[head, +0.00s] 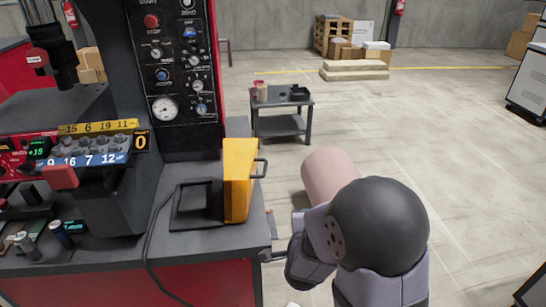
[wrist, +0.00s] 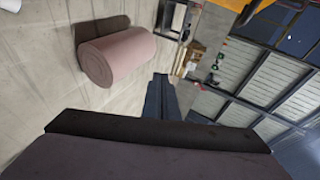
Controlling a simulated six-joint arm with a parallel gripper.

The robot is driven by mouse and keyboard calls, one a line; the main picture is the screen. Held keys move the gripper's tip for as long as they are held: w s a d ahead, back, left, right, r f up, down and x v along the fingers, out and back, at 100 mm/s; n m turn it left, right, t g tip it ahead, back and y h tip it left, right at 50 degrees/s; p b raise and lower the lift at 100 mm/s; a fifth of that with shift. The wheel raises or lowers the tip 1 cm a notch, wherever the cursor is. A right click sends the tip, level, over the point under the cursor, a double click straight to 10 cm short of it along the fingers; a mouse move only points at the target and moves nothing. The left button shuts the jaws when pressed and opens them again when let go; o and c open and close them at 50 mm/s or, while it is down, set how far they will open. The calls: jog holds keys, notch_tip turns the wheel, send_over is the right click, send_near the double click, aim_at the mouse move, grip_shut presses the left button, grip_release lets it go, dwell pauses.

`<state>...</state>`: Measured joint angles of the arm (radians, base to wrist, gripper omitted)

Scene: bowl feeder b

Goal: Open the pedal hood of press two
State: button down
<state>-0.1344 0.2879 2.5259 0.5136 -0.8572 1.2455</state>
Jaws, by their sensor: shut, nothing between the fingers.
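The yellow pedal hood (head: 239,180) stands upright on the bench top at the right edge of a dark, flat pedal base (head: 190,206). The base's top is uncovered, so the hood looks swung open. My gripper (wrist: 160,82) shows in the wrist view as dark fingers close together, with nothing between them.
A black control panel (head: 172,75) rises behind the hood. A cable (head: 152,245) runs over the bench front. A small grey cart (head: 281,113) stands behind. Open floor lies right.

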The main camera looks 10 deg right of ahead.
jog(key=s+d+f+n+g+p, duration=0.1)
jog(key=s+d+f+p, duration=0.2)
jog(key=s+f+p, duration=0.4)
jog(key=w+a+r+m+t+y, duration=0.1)
jog(key=w+a+r+t+y, duration=0.1)
jog(key=r, duration=0.4)
jog(key=w+a+r+m+t+y+b, duration=0.1)
jog(key=w+a+r+t+y, duration=0.1)
jog(key=w+a+r+t, duration=0.2)
notch_tip(320, 180, up, 2)
jog(key=shift+r+m, duration=0.1)
jog(key=shift+m, duration=0.2)
jog(key=shift+a, duration=0.1)
